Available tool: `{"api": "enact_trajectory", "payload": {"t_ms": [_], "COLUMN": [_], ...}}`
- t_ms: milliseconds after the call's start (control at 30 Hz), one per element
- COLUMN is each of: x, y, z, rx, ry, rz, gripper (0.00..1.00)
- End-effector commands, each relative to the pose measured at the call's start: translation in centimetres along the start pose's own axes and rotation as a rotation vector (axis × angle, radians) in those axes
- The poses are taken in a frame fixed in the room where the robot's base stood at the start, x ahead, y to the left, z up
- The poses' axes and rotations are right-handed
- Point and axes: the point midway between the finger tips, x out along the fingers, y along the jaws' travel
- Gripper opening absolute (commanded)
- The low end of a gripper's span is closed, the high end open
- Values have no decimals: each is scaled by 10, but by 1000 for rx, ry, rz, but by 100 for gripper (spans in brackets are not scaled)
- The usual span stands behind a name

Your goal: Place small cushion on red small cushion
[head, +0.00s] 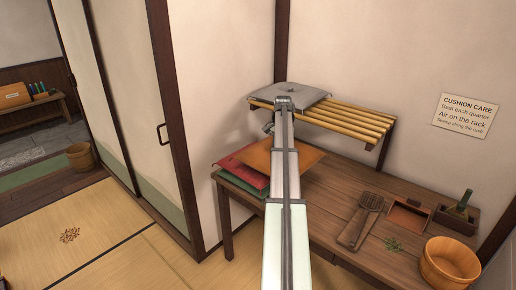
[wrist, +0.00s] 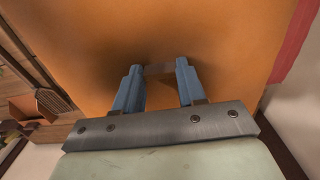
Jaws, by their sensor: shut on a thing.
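An orange small cushion (head: 257,156) shows in the head view on both sides of my arm, and it fills most of the wrist view (wrist: 225,50). My gripper (wrist: 160,69) is shut on a small piece at the orange cushion, between its two blue fingers. The red small cushion (head: 236,170) lies at the table's left end. The orange cushion overlaps the red one and sits farther right; I cannot tell whether they touch. A red strip (wrist: 300,38) shows at the right of the wrist view. My arm hides the gripper in the head view.
A green cushion (head: 240,187) lies under the red one on the wooden table (head: 328,219). A grey cushion (head: 302,95) lies on the slatted rack (head: 345,124) above. A woven beater (head: 362,221), trays and a wooden tub (head: 449,264) occupy the table's right side.

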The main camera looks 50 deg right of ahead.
Motion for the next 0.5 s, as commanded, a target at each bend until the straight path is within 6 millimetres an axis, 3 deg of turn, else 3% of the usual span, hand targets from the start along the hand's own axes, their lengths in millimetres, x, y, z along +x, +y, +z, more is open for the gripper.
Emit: {"api": "enact_trajectory", "payload": {"t_ms": [100,500], "x": [-1,0], "y": [-30,-111], "z": [-2,-2], "rx": [-2,-2], "ry": [0,0], "rz": [0,0], "gripper": [0,0]}}
